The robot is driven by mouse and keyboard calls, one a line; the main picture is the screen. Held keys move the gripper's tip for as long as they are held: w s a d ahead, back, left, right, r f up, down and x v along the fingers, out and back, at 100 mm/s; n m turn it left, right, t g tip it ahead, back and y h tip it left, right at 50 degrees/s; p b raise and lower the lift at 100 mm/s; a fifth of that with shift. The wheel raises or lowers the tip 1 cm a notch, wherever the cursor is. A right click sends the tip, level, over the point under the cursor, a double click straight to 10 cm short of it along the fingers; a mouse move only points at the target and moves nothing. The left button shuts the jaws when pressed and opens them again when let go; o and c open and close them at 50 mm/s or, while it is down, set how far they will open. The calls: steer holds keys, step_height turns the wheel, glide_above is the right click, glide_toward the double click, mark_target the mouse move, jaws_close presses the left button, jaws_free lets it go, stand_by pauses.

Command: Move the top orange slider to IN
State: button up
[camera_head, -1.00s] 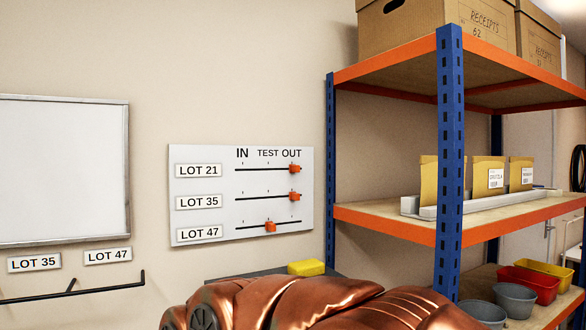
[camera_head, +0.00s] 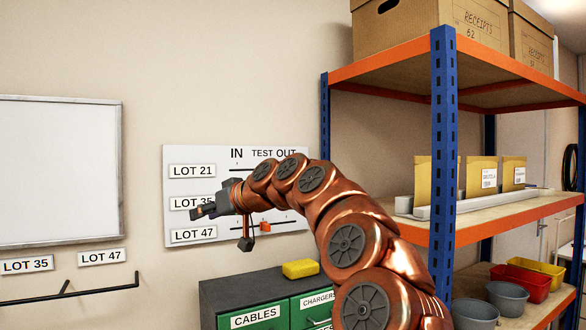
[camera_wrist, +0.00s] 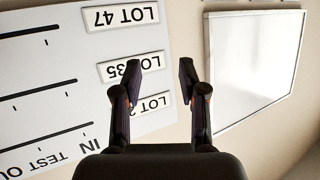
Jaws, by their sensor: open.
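The white slider board (camera_head: 190,154) hangs on the wall with rows LOT 21, LOT 35 and LOT 47, and IN on the left, TEST and OUT to its right. The top and middle orange sliders are hidden behind my arm. The bottom orange slider (camera_head: 265,227) shows near the middle of its slot. My gripper (camera_head: 199,213) is open and empty, in front of the LOT 35 label at the board's left side. The wrist view shows the board (camera_wrist: 60,62) upside down, with my open gripper (camera_wrist: 160,70) in front of the labels and no slider visible.
A whiteboard (camera_head: 55,170) hangs left, above a black rail (camera_head: 85,291). A cabinet with green drawers (camera_head: 258,318) and a yellow block (camera_head: 300,268) on top stands below the board. A blue and orange shelf (camera_head: 445,150) stands close on the right.

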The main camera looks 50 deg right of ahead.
steer(key=s+d+r+m+t+h, duration=0.1)
steer(key=s+d+r+h, duration=0.15)
steer(key=d, duration=0.65)
steer(key=s+d+r+m+t+h, duration=0.1)
steer(key=s+d+r+m+h, duration=0.2)
steer(key=d, duration=0.6)
steer(key=s+d+r+t+h, duration=0.2)
steer(key=d+r, duration=0.2)
steer(key=d, duration=0.5)
steer(key=p+x, duration=0.4)
steer(key=x, duration=0.4)
steer(key=shift+a+f, duration=0.2)
steer(key=shift+c, duration=0.3)
jaws_close()
